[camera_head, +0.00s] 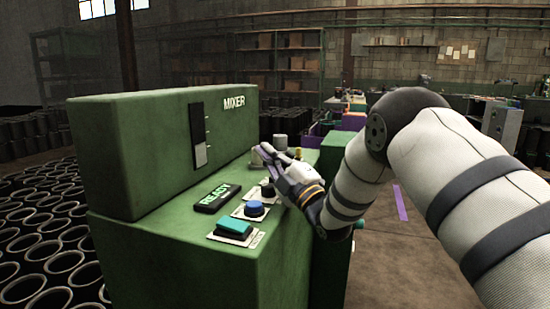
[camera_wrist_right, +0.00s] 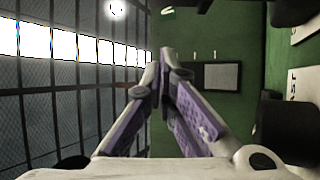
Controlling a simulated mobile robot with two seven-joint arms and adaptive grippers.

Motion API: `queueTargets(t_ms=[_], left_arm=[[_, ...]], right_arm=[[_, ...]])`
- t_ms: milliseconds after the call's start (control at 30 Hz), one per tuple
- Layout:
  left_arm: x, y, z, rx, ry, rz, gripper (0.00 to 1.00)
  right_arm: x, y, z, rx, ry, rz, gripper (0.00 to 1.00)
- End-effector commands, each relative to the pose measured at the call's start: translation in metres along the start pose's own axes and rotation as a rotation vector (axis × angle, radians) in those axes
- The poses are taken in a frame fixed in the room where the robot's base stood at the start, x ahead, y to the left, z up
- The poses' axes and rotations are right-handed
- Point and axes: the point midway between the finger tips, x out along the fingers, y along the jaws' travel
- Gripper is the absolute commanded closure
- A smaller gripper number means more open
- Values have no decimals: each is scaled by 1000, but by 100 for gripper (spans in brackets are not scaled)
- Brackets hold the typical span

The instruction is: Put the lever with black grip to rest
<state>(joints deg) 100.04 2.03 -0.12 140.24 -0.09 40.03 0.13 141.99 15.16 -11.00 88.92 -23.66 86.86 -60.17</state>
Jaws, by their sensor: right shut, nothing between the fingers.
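The green mixer (camera_head: 160,238) stands left of centre in the head view, with controls on its sloped panel. I cannot clearly make out a lever with a black grip. A dark knob (camera_head: 267,188) sits on the panel beside my right gripper (camera_head: 262,153). Dark rounded parts, one of them a black part (camera_wrist_right: 285,132), also show at the right of the right wrist view, but I cannot tell which control they belong to. My right gripper is shut and empty above the panel's far part; its fingertips meet in the right wrist view (camera_wrist_right: 164,62). My left gripper is out of view.
The panel carries a teal button (camera_head: 234,228), a blue button (camera_head: 254,208), a READY display (camera_head: 213,197) and a grey knob (camera_head: 280,142). The mixer's tall back housing (camera_head: 150,150) rises behind them. Black rubber sleeves (camera_head: 40,225) cover the floor at left. Open floor lies at right.

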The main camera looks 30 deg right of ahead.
Motion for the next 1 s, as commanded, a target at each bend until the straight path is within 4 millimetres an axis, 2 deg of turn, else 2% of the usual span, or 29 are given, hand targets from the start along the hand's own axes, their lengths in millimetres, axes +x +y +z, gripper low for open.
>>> queueTargets(t_ms=[33, 200, 400, 567, 1000], left_arm=[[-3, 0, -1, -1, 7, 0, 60], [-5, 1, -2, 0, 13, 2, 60], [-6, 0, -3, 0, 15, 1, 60], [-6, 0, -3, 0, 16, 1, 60], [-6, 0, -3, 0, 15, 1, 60]], right_arm=[[-16, 1, 3, 2, -10, -7, 100], [-57, 1, 3, 2, -10, -8, 100], [-88, 2, 2, 1, -8, -7, 100], [-96, 3, 2, 1, -7, -5, 100], [-96, 3, 2, 1, -6, -5, 100]])
